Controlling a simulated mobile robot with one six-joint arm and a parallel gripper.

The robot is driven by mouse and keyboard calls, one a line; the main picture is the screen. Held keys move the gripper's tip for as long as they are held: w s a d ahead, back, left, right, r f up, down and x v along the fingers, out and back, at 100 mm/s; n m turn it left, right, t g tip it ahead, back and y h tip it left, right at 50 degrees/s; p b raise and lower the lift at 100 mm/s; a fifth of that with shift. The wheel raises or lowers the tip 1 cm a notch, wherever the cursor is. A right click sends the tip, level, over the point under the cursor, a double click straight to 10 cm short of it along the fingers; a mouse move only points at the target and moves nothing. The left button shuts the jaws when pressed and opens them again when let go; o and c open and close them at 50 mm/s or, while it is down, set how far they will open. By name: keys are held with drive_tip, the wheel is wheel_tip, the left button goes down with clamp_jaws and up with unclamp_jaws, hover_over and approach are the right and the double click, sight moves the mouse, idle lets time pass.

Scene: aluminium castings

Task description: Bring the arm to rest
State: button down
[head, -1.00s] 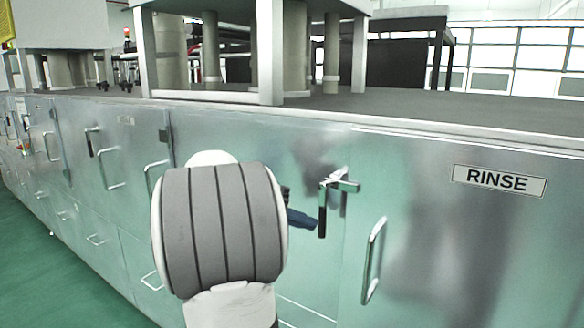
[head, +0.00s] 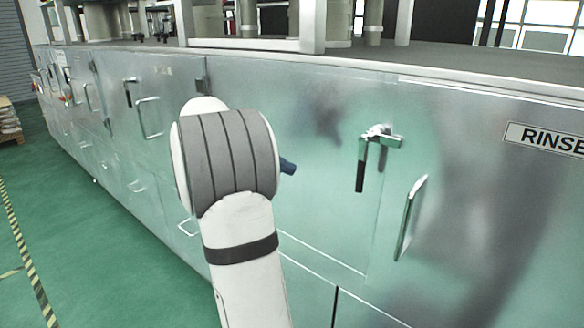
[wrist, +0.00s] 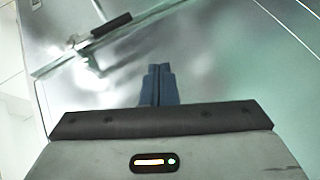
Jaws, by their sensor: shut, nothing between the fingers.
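My gripper (wrist: 160,70) shows in the wrist view with its two blue-grey fingers together and nothing between them. In the head view only a small dark blue part of my gripper (head: 288,166) shows; the rest is hidden behind my grey and white arm. The gripper is in front of the metal cabinet front, left of a latch handle (head: 361,165) with a black grip. In the wrist view the latch handle (wrist: 110,25) is at the upper left, apart from the fingers.
The steel cabinet (head: 310,215) runs across the view with several doors and bar handles. Green floor (head: 75,205) is open at the left, with a striped line (head: 22,245).

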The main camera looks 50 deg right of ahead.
idle(0.6)
drive_tip(key=s+a+f+n+t+y, duration=0.2)
drive_tip(key=a+f+n+t, duration=0.2)
drive_tip(key=a, duration=0.7)
drive_tip(key=s+a+f+n+t+y+p, duration=0.1)
drive_tip(key=s+a+f+n+t+y, duration=0.2)
drive_tip(key=a, duration=0.9)
drive_tip(key=s+a+f+n+t+y+p, duration=0.1)
drive_tip(key=s+a+f+n+t+y, duration=0.1)
drive_tip(key=a+f+n+t, duration=0.4)
drive_tip(key=a+y, duration=0.1)
drive_tip(key=a, duration=0.4)
drive_tip(key=shift+s+a+f+n, duration=0.15)
drive_tip(key=shift+s+f+n, duration=0.1)
drive_tip(key=shift+s+n, duration=0.05)
